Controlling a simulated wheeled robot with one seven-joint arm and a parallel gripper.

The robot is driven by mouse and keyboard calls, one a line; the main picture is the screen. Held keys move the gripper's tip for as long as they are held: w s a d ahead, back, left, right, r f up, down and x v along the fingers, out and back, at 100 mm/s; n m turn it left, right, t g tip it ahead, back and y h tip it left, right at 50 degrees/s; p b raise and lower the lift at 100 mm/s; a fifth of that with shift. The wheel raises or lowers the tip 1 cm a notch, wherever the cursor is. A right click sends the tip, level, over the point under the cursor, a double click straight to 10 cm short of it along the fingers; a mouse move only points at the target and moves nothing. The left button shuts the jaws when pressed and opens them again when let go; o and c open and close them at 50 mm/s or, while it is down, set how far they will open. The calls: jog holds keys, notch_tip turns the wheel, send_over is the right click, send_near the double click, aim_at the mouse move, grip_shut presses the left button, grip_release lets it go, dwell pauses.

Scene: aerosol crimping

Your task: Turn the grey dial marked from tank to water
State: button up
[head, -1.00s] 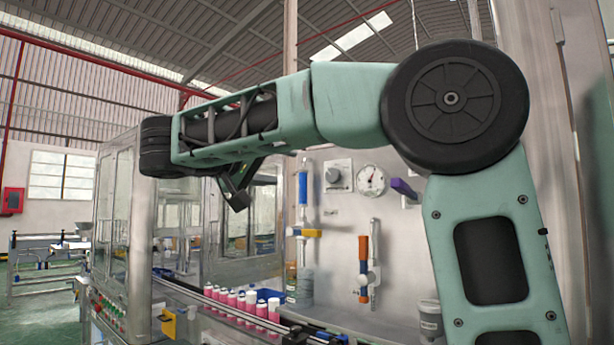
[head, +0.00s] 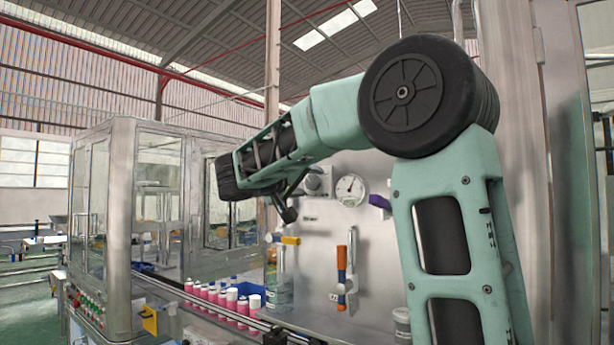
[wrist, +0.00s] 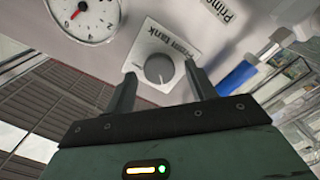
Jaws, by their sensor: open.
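The grey dial (wrist: 158,68) is a round knob on a white square plate in the wrist view. The plate carries the printed words "From tank" (wrist: 157,45), seen tilted; I cannot read a water mark. My gripper (wrist: 160,73) is open, with its dark fingertips on either side of the dial in the picture. No contact with the knob can be made out. In the head view the dial's plate (head: 320,181) shows on the wall panel, partly behind my arm. The fingertips cannot be made out clearly there.
A round gauge (head: 351,190) sits right of the dial in the head view. A purple handle (head: 379,202) and an orange-handled valve (head: 342,262) are on the same panel (head: 385,245). A yellow-handled blue valve (wrist: 236,76) is nearby. Pink cans (head: 222,297) line the conveyor below.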

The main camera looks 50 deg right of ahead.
jog(key=shift+d, duration=0.35)
jog(key=c, duration=1)
jog(key=shift+o, duration=0.2)
